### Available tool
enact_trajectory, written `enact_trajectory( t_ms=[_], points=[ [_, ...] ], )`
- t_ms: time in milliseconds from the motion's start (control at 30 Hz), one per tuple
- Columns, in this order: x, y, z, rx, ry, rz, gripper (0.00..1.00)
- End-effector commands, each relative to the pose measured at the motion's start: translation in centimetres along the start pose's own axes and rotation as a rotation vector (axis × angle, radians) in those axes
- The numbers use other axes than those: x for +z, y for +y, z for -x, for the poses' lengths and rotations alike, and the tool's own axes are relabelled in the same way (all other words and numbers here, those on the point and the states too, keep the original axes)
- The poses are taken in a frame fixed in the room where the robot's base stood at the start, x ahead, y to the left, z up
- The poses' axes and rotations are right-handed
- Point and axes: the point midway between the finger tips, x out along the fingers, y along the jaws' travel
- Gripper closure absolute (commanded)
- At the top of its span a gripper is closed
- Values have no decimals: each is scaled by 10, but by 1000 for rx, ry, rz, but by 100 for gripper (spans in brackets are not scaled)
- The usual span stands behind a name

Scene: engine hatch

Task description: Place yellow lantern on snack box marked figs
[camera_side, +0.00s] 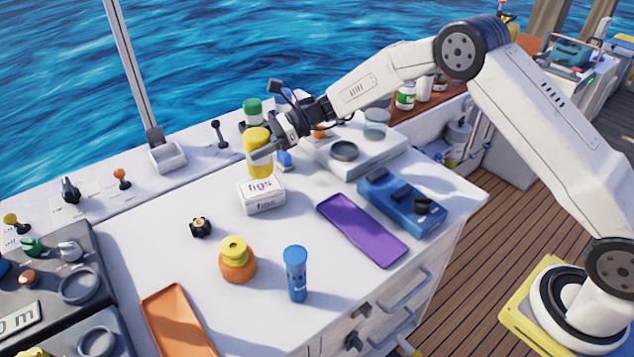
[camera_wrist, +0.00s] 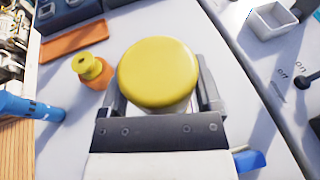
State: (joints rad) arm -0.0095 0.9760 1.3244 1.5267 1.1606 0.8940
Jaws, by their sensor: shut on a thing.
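The yellow lantern (camera_side: 259,160) is upright in my gripper (camera_side: 262,152), with a finger on each side of it. In the side view it is right over the white snack box marked figs (camera_side: 262,195). The lantern's lower end is at the box's top; I cannot tell whether they touch. In the wrist view the lantern's round yellow top (camera_wrist: 158,73) fills the space between the fingers of my gripper (camera_wrist: 160,85) and hides the box.
An orange and yellow bottle (camera_side: 237,262), a blue cylinder (camera_side: 297,274), a small black object (camera_side: 200,227), a purple tray (camera_side: 362,230) and an orange tray (camera_side: 176,322) are on the white top. Levers (camera_side: 121,178) line the back ledge.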

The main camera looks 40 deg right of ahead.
Motion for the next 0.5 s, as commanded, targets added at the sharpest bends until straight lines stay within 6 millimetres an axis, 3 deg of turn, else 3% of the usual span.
enact_trajectory(
  t_ms=[500],
  points=[
    [-10,-9,-8,0,-1,1,90]
  ],
)
